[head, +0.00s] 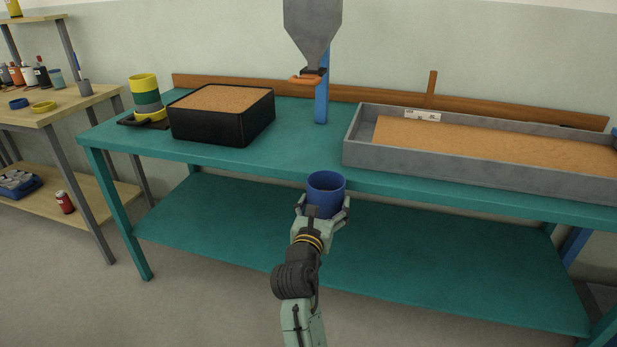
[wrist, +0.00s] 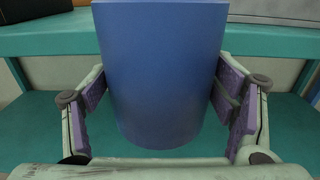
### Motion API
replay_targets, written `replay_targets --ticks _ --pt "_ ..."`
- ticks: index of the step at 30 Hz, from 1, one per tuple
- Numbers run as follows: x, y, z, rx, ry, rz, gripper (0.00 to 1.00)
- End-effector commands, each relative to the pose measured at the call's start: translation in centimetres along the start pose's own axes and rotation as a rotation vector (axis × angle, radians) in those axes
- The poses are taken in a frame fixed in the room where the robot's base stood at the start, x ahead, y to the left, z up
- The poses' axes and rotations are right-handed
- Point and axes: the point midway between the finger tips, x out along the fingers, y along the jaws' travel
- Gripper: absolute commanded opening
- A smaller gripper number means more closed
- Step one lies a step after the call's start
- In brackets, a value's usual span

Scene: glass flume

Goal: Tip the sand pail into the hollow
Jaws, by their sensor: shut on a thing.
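A blue pail (head: 325,183) is held upright in my gripper (head: 323,207), in front of the teal table's front edge. In the wrist view the pail (wrist: 160,70) fills the space between the purple-padded fingers of my gripper (wrist: 160,95), one on each side. A long grey tray (head: 440,163) with sand (head: 500,147) stands on the table at the right. A black box (head: 215,128) of sand (head: 222,98) stands at the left. I cannot make out a hollow in either.
The teal tabletop (head: 290,150) is clear between box and tray. A wooden shelf (head: 60,112) stands left.

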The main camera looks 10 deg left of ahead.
Motion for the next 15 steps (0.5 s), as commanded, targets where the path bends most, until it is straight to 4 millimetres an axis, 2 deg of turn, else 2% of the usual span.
replay_targets --ticks 1,6,15 --pt "-0.1 -1.2 -2.0 0.002 0.009 -0.004 0.47" --pt "-0.3 -4.3 -7.6 0.002 0.010 0.001 0.47" --pt "-0.7 -9.4 -16.5 0.001 0.004 0.015 0.47"
